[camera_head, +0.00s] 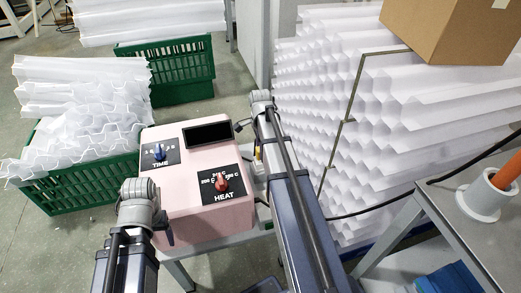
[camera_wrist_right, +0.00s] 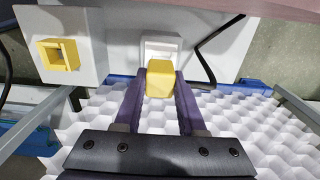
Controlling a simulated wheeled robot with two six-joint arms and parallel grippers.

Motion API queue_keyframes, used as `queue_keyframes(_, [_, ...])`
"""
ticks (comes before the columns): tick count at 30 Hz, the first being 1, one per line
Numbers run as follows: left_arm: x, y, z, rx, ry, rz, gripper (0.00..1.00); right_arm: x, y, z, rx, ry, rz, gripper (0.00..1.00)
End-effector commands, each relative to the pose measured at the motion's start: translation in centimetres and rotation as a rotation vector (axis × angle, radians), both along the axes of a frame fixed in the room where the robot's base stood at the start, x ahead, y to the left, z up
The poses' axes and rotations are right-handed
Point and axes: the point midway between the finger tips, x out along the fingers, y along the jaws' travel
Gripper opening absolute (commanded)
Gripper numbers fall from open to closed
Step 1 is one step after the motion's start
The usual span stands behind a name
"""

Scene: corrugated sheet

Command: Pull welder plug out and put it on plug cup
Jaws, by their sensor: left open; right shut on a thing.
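The pink welder box (camera_head: 190,195) with blue TIME and red HEAT knobs stands on a table in the head view. My right gripper (camera_wrist_right: 160,85) is shut on a yellow plug (camera_wrist_right: 160,79), which sits between its purple fingers in the right wrist view. Right behind the plug is a white socket frame (camera_wrist_right: 160,45); I cannot tell whether the plug is still inside it. A hollow square yellow cup (camera_wrist_right: 57,55) is on a white block to the left. My left gripper (camera_head: 139,192) is open at the welder's lower left; its fingertips are mostly hidden.
Green crates (camera_head: 85,187) with white corrugated sheets stand at the left and back. A tall white honeycomb stack (camera_head: 320,120) with a cardboard box (camera_head: 455,30) is at the right. A grey table (camera_head: 450,215) holds a white cup (camera_head: 483,197) with an orange rod. A black cable crosses there.

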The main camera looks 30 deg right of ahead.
Motion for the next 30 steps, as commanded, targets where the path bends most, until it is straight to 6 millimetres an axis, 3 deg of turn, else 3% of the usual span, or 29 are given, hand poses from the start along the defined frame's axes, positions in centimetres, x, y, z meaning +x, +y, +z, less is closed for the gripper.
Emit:
queue_keyframes(9, [0.00, 0.00, -0.88, 0.000, 0.000, 0.000, 0.72, 0.00, 0.00, -0.88, 0.000, 0.000, 0.000, 0.00])
queue_keyframes(10, [0.00, 0.00, -0.73, 0.000, 0.000, 0.000, 0.72, 0.00, 0.00, -0.73, 0.000, 0.000, 0.000, 0.43])
queue_keyframes(18, [0.00, 0.00, -0.70, 0.000, 0.000, 0.000, 0.72, 0.00, 0.00, -0.70, 0.000, 0.000, 0.000, 0.73])
queue_keyframes(30, [0.05, 0.14, -0.42, 0.007, -0.002, -0.002, 0.72, -0.01, 0.00, -0.44, 0.000, 0.000, 0.000, 0.74])
